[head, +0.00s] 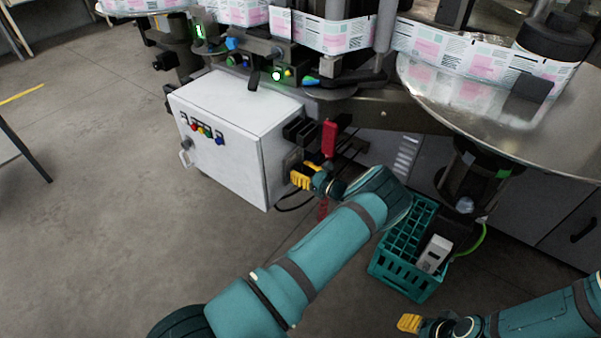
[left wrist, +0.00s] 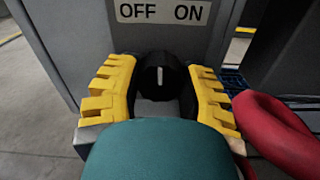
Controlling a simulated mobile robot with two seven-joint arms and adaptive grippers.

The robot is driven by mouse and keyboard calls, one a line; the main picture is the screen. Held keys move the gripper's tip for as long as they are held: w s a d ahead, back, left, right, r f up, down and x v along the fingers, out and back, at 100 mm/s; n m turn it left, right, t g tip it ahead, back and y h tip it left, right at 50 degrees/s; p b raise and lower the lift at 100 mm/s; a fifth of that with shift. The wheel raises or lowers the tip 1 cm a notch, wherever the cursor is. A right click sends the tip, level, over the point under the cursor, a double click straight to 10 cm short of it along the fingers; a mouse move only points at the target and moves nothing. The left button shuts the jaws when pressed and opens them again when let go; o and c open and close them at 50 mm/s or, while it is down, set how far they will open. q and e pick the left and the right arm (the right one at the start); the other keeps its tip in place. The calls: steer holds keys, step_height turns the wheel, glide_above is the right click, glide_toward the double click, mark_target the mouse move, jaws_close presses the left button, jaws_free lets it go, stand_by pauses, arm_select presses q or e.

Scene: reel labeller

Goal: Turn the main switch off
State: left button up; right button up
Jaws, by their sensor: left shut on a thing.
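The main switch is a black round knob (left wrist: 159,76) with a white mark, seen in the left wrist view below an OFF/ON label (left wrist: 163,11). Its mark points straight up, between the two words. The knob is on the side of the white control cabinet (head: 225,130); in the head view I cannot make it out behind the gripper. My left gripper (head: 303,178) has its yellow fingers on either side of the knob, shut on it; it also shows in the left wrist view (left wrist: 159,92). My right gripper (head: 409,323) is low at the right, its jaw state unclear.
A red part (head: 329,139) hangs beside the cabinet, close to my left gripper. A teal crate (head: 388,274) with a white box (head: 434,254) in it stands on the floor. A round metal table (head: 500,135) juts out at the right.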

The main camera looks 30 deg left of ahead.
arm_select(q)
steer(key=n, duration=0.4)
steer(key=shift+n, duration=1.9)
steer(key=shift+a, duration=0.1)
steer(key=o, duration=1.2)
steer(key=shift+o, duration=0.2)
steer(key=d, duration=1.2)
steer(key=shift+s, duration=0.45)
